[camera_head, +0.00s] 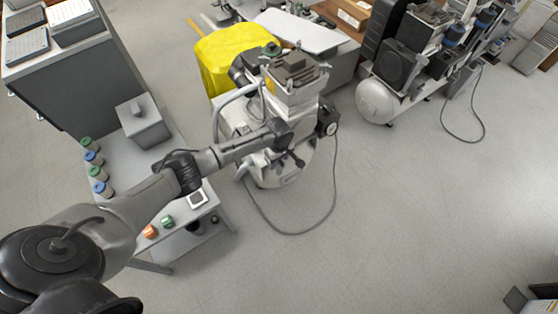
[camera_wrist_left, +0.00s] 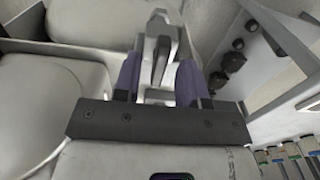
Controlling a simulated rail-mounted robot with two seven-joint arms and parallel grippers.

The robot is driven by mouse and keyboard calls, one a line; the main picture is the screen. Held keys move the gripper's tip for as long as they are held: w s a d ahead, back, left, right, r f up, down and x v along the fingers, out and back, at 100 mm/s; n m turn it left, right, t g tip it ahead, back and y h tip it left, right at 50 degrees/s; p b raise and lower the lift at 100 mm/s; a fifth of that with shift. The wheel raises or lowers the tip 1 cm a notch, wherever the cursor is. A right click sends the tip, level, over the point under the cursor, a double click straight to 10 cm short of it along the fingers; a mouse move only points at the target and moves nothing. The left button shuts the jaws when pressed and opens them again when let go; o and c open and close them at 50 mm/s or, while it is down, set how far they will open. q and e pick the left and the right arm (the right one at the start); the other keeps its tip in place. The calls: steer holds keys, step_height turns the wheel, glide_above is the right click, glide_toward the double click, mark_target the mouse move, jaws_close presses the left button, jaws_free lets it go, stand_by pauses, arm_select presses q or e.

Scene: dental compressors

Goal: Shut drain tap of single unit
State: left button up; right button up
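The single unit is a compressor with a white tank (camera_head: 270,176) and a grey pump head (camera_head: 296,72), standing on the floor near the middle of the head view. My left gripper (camera_head: 291,160) is in front of the tank, low on its near side. In the left wrist view its two purple-grey fingers (camera_wrist_left: 160,80) are apart. A narrow grey lever-like part (camera_wrist_left: 160,55) shows between and beyond the fingertips; I cannot tell whether it is the drain tap or whether they touch it. The drain tap is not clearly visible in the head view. My right gripper is not in view.
A grey side table (camera_head: 118,165) with several capped jars and a grey box stands left of the unit. A yellow-covered object (camera_head: 228,55) is behind it. A cable (camera_head: 285,232) loops on the floor. Another compressor (camera_head: 378,100) stands back right.

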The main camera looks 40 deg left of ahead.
arm_select(q)
steer(key=shift+f, duration=0.3)
jaws_close()
stand_by(0.3)
